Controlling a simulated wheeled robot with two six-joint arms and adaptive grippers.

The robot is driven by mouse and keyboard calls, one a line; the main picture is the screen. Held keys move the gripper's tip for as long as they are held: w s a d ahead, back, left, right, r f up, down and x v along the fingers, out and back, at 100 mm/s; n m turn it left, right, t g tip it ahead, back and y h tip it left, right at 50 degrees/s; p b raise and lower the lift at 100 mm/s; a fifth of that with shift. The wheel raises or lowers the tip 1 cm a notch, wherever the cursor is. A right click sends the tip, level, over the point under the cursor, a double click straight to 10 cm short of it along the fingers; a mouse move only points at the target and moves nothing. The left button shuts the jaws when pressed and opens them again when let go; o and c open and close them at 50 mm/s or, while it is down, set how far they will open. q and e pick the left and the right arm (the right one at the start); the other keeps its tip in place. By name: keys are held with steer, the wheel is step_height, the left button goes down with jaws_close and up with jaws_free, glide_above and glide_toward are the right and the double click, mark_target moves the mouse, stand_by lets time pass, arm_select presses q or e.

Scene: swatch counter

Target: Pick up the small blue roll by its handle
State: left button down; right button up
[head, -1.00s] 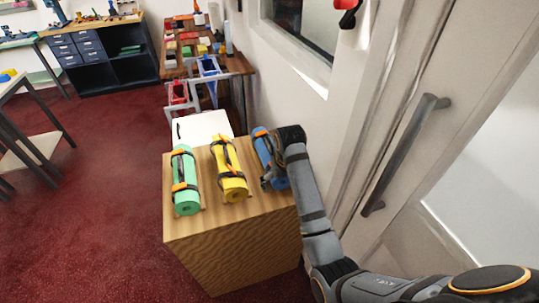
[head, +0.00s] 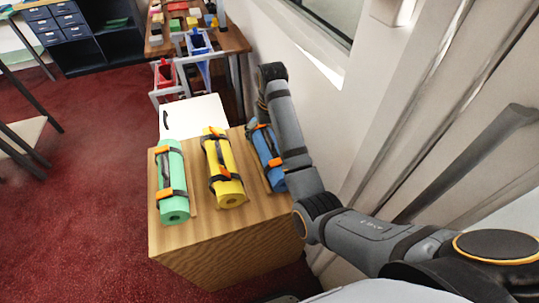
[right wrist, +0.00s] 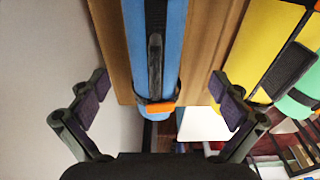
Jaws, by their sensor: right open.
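The small blue roll (head: 265,147) lies on the right of the wooden box top, bound by straps with orange clips. My right arm partly covers it in the head view. In the right wrist view the blue roll (right wrist: 177,45) runs down the middle, with its dark handle (right wrist: 155,62) along it and an orange clip near its end. My right gripper (right wrist: 160,84) is open and empty, its fingers apart on either side of the roll in that view. In the head view its fingers are mostly hidden behind my arm. My left gripper is out of view.
A yellow roll (head: 221,165) and a green roll (head: 172,180) lie to the left on the wooden box (head: 225,240). A white panel (head: 195,117) stands behind the box. The wall and a door handle (head: 470,160) are close on the right.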

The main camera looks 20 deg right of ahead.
mark_target(269, 145)
steer(key=f, duration=0.1)
steer(key=f+b, duration=0.1)
steer(key=shift+w+f, duration=0.2)
steer(key=shift+f, duration=0.15)
steer(key=shift+f+b, duration=0.2)
steer(key=shift+b, duration=0.15)
steer(key=shift+d+f+b, duration=0.25)
steer(key=shift+f+b, duration=0.8)
steer(key=shift+f, duration=0.1)
steer(key=f, duration=0.2)
steer(key=shift+w+f, duration=0.3)
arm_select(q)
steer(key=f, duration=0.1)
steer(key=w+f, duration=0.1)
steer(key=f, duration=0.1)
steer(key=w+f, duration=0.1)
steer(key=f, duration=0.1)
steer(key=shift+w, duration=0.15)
arm_select(e)
steer(key=shift+r, duration=0.1)
steer(key=shift+c, duration=0.4)
steer(key=c, duration=1.1)
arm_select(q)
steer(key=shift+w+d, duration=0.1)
arm_select(e)
steer(key=shift+c, duration=0.2)
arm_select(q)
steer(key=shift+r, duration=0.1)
arm_select(e)
steer(key=shift+r, duration=0.1)
